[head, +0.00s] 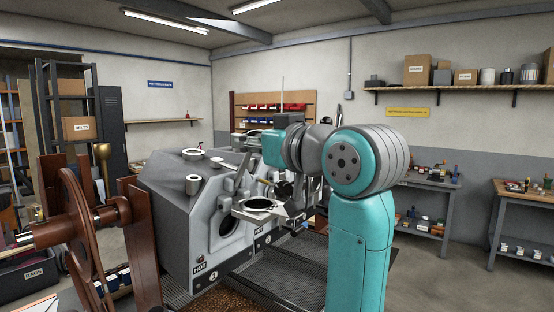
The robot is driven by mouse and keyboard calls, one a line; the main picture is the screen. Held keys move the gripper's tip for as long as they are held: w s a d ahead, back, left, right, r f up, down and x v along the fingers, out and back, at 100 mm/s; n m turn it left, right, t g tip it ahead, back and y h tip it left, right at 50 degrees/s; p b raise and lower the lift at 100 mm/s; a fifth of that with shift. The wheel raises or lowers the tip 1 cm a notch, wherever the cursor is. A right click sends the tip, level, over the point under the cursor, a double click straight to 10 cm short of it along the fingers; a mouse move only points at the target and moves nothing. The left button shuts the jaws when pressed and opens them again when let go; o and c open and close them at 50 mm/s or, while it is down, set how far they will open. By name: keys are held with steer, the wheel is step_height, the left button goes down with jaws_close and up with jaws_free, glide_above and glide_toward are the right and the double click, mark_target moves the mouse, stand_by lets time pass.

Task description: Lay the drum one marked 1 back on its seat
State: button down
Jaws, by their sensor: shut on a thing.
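The grey roaster bench (170,220) stands in the middle of the head view. Its near station bears a plate marked 1 (213,275) and a round dark opening (226,222) in the front face. A second plate, marked 2 (268,240), is further right. My teal and grey arm reaches over the bench from the right. My gripper (284,188) seems to be the dark shape under my wrist, partly covered by my arm and machine parts. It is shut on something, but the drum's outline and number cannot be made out. The seat is not clearly visible either.
A flat tray with a round dark screen (262,204) juts from the bench close to my gripper.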

steer(key=shift+g+h, duration=0.4)
steer(key=shift+g, duration=0.2)
steer(key=shift+w+a+r, duration=0.25)
steer(key=shift+w+a, duration=0.2)
steer(key=shift+a, duration=0.2)
steer(key=shift+w+a+r, duration=0.25)
steer(key=shift+w+a, duration=0.25)
steer(key=shift+a, duration=0.1)
steer(key=shift+w+a+r, duration=0.25)
steer(key=shift+w+a, duration=0.2)
steer(key=shift+a, duration=0.2)
steer(key=c, duration=0.7)
jaws_free()
steer(key=shift+a, duration=0.15)
steer(key=shift+s+d, duration=0.2)
steer(key=shift+d, duration=0.15)
steer(key=v, duration=1.1)
steer(key=shift+s, duration=0.2)
